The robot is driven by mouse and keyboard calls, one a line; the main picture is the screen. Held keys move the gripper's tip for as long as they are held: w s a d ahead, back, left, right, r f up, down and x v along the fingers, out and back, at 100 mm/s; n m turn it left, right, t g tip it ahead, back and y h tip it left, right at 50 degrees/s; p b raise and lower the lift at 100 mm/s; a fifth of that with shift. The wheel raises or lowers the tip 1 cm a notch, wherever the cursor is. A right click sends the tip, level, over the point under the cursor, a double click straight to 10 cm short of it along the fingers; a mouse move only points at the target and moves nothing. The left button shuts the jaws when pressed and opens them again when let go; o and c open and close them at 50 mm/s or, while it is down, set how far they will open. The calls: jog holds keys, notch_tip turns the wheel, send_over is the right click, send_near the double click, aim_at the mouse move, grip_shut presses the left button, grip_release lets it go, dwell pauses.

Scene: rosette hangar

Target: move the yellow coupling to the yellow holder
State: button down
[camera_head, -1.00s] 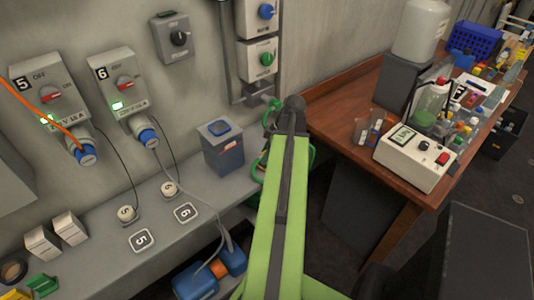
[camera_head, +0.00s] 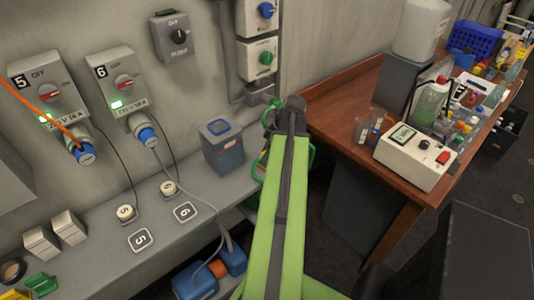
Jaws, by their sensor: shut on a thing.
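My green arm reaches up the middle of the view, and its dark far end stands in front of the wall, above the back of the grey bench. My gripper's fingers are hidden behind the arm, so I see neither them nor what is between them. No yellow coupling can be made out clearly.
Switch boxes 5 (camera_head: 41,84) and 6 (camera_head: 122,82), with blue plugs and cables, are on the left wall. The grey bench (camera_head: 105,225) runs below them. A brown table (camera_head: 335,110) with a white instrument (camera_head: 414,158) and bottles stands right of my arm.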

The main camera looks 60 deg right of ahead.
jog(key=shift+f, duration=0.35)
jog(key=c, duration=0.8)
grip_release()
jog(key=shift+c, duration=0.2)
jog(key=p+v, duration=1.5)
jog(key=v, duration=0.2)
jog(key=shift+r+p, duration=0.25)
jog(key=shift+p, duration=0.05)
jog(key=shift+s, duration=0.1)
